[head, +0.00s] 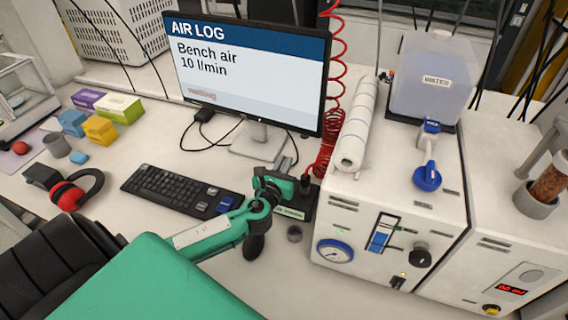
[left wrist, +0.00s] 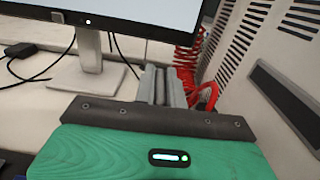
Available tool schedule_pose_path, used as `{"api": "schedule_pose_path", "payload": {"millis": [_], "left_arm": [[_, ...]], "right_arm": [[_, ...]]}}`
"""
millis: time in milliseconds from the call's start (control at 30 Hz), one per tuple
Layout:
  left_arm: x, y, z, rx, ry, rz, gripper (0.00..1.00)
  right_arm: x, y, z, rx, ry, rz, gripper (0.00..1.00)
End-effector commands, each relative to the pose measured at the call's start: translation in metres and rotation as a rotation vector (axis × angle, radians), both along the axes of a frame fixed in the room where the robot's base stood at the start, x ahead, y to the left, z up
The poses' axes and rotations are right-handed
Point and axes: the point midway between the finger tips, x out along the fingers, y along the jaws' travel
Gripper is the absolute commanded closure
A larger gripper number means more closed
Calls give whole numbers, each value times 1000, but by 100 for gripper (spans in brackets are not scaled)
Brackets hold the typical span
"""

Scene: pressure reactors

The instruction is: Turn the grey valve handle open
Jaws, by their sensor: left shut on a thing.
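My left gripper (head: 286,165) is shut at the black valve block (head: 302,205), beside the left wall of the white machine. The block carries a pale label, and the red coiled hose ends at it. In the left wrist view the grey fingers (left wrist: 162,84) point away from me, close together, with the red hose just right of them. The grey valve handle is between the fingers and almost wholly hidden by them and my wrist, so its angle cannot be told. My right gripper is in neither view.
The white machine (head: 340,209) with gauge and knobs stands close on the right. The monitor (head: 250,60) stands behind, the keyboard (head: 180,188) to the left. A small grey cup (head: 294,233) sits in front of the block. Red ear muffs (head: 68,196) lie far left.

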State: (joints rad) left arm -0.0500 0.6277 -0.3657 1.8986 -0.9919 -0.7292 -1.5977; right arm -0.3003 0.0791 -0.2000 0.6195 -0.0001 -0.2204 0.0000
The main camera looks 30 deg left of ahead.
Motion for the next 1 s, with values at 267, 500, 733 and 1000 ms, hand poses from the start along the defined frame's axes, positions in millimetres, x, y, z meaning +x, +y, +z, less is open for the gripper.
{"api": "schedule_pose_path", "payload": {"millis": [267, 500, 733, 1000], "left_arm": [[0, -2, 2, -5, 0, 121, 100], [1, -1, 2, -5, 1, 289, 100], [1, -1, 1, -3, 0, 423, 100], [1, -1, 1, 0, -1, 505, 100]], "right_arm": [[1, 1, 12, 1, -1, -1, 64], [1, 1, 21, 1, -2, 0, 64], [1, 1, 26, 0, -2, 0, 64], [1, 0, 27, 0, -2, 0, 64]]}}
